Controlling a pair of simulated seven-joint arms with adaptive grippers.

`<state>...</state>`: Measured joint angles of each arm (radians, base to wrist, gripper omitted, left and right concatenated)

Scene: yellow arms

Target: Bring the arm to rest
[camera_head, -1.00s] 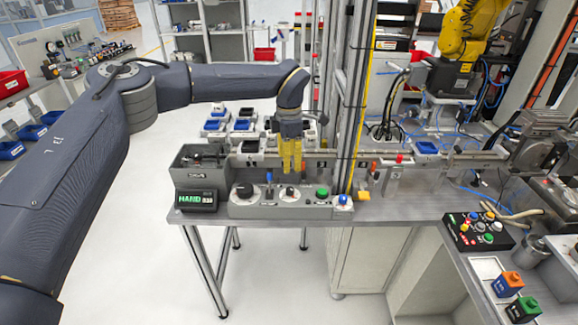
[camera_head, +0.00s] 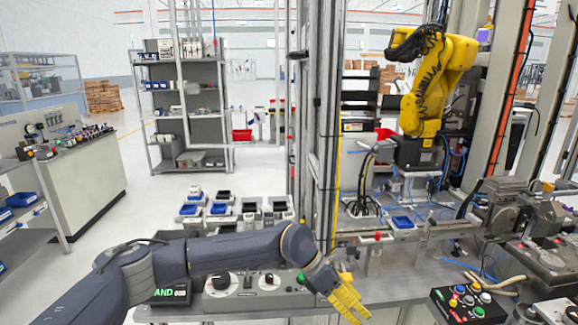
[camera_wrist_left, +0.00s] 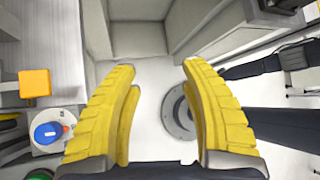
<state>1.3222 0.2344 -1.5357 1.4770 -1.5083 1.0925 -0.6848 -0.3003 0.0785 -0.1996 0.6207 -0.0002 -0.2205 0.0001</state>
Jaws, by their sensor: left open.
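My left gripper (camera_head: 347,301) has yellow fingers and is at the front edge of the workbench in the head view, right of the grey control box (camera_head: 255,283). Its arm comes in from the left across the front of the bench. In the left wrist view the two yellow fingers (camera_wrist_left: 160,110) stand wide apart with nothing between them. Beyond them are the pale floor and a grey round base. My right gripper is not in view.
A button panel (camera_head: 468,303) with several coloured buttons lies on the bench at right. A yellow robot arm (camera_head: 428,90) stands behind the bench. An orange block (camera_wrist_left: 35,83) and a blue knob (camera_wrist_left: 47,133) are left of the fingers in the wrist view. Open floor lies at left.

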